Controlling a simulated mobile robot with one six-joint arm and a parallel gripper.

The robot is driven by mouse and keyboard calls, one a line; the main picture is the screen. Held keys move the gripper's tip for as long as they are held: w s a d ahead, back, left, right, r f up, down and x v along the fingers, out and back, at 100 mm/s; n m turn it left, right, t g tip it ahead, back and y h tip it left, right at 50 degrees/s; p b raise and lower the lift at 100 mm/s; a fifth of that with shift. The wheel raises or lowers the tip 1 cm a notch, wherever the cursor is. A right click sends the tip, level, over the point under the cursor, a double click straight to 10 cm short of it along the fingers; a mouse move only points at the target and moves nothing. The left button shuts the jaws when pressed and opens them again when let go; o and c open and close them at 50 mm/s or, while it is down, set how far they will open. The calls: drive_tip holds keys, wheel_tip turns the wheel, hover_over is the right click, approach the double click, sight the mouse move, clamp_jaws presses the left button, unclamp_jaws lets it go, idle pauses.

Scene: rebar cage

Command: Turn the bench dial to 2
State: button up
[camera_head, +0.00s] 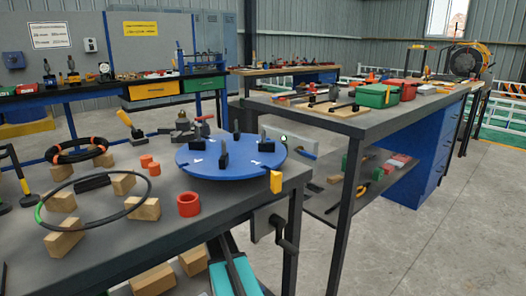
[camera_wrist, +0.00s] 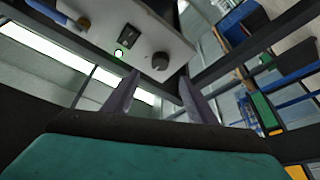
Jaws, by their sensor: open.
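In the wrist view, a pale panel (camera_wrist: 88,22) under the bench carries a small round black dial (camera_wrist: 160,62). A lit green lamp (camera_wrist: 119,53) and a dark switch (camera_wrist: 130,37) are beside it. I cannot read any numbers or the dial's setting. My gripper (camera_wrist: 159,76) is open, its two fingers pointing toward the panel, with the dial showing between the fingertips. I cannot tell contact or exact distance.
On the bench stand a blue turntable (camera_head: 230,168) with black clamps, a red ring (camera_head: 188,204), a black hoop (camera_head: 95,228) and wooden blocks (camera_head: 143,208). A grey box with a crank (camera_head: 288,243) hangs at the bench's right corner. Clear floor (camera_head: 430,240) lies to the right.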

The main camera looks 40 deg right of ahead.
drive_tip(key=b+x, duration=0.2)
drive_tip(key=x, duration=0.9)
drive_tip(key=shift+b, duration=0.35)
drive_tip(key=c, duration=0.9)
drive_tip(key=shift+w+d, duration=0.1)
drive_tip(key=shift+w, duration=0.05)
drive_tip(key=shift+c, duration=0.8)
